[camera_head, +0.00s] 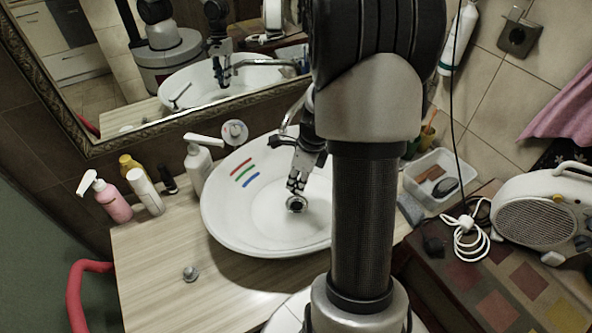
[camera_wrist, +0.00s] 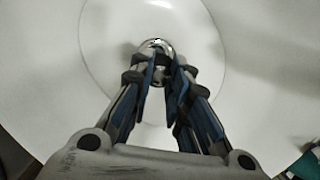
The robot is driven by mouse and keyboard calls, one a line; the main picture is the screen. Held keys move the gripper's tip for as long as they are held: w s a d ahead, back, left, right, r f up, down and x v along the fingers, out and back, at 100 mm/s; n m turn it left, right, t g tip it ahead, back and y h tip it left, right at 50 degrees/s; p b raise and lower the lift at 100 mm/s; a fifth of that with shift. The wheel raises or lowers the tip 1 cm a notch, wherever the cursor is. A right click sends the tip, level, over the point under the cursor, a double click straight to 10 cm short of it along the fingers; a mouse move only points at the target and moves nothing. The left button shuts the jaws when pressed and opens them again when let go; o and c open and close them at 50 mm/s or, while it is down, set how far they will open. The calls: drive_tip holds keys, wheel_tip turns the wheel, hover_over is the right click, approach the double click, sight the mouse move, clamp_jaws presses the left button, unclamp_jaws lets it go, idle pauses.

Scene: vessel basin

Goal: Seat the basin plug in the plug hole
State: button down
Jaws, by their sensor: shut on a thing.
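The white basin (camera_head: 235,222) sits on a wooden counter. My gripper (camera_head: 296,188) reaches down into it with its fingertips close together over the basin floor. A small chrome round piece, which I take to be the basin plug (camera_wrist: 157,45), is at the fingertips in the wrist view; my gripper (camera_wrist: 160,62) is shut on it.
A small grey knob-like object (camera_head: 190,273) stands on the counter (camera_head: 160,245). A pink pump bottle (camera_head: 114,203), other bottles and a white dispenser (camera_head: 197,162) stand left of the basin. The tap is behind my arm. A white tub (camera_head: 440,180) and a heater (camera_head: 545,215) are at right.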

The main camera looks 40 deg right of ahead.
drive_tip(key=shift+r+p, duration=0.1)
drive_tip(key=shift+p, duration=0.35)
drive_tip(key=shift+s+d+b+x, duration=0.1)
drive_tip(key=shift+s+b+x, duration=0.1)
drive_tip(key=shift+b+x, duration=0.65)
drive_tip(key=shift+s+d+b+x, duration=0.15)
drive_tip(key=shift+b+x, duration=0.35)
drive_tip(key=shift+x, duration=0.6)
drive_tip(key=shift+s+b+x, duration=0.2)
drive_tip(key=shift+b+x, duration=0.5)
drive_tip(key=shift+x, duration=0.3)
drive_tip(key=shift+p, duration=1.1)
drive_tip(key=shift+s+b+x, duration=0.2)
drive_tip(key=shift+b+x, duration=0.55)
drive_tip(key=shift+x, duration=0.35)
drive_tip(key=c, duration=1.4)
unclamp_jaws()
drive_tip(key=shift+d, duration=0.1)
drive_tip(key=shift+c, duration=0.2)
